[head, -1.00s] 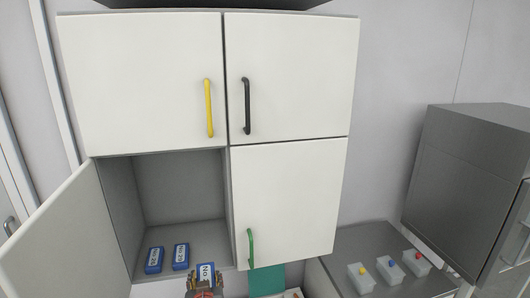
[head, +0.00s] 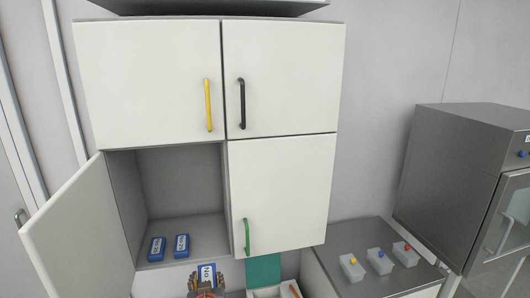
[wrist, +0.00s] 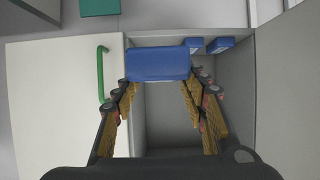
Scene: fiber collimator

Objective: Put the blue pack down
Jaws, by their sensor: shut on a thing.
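My gripper (head: 206,292) shows at the bottom of the head view, below the open compartment, shut on a blue pack (head: 207,273) with a white "No" label. In the wrist view the same blue pack (wrist: 158,64) sits across the fingertips of my gripper (wrist: 158,80). Two other blue packs, one at left (head: 157,248) and one at right (head: 181,245), lie on the floor of the open lower-left cabinet compartment (head: 205,226). The held pack is apart from them.
The compartment's open door (head: 85,225) swings out to the left. The lower-right door (head: 282,195) with a green handle is shut. Small boxes with coloured knobs (head: 379,262) stand on the counter at right, beside a steel oven (head: 450,185). The compartment's right side is free.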

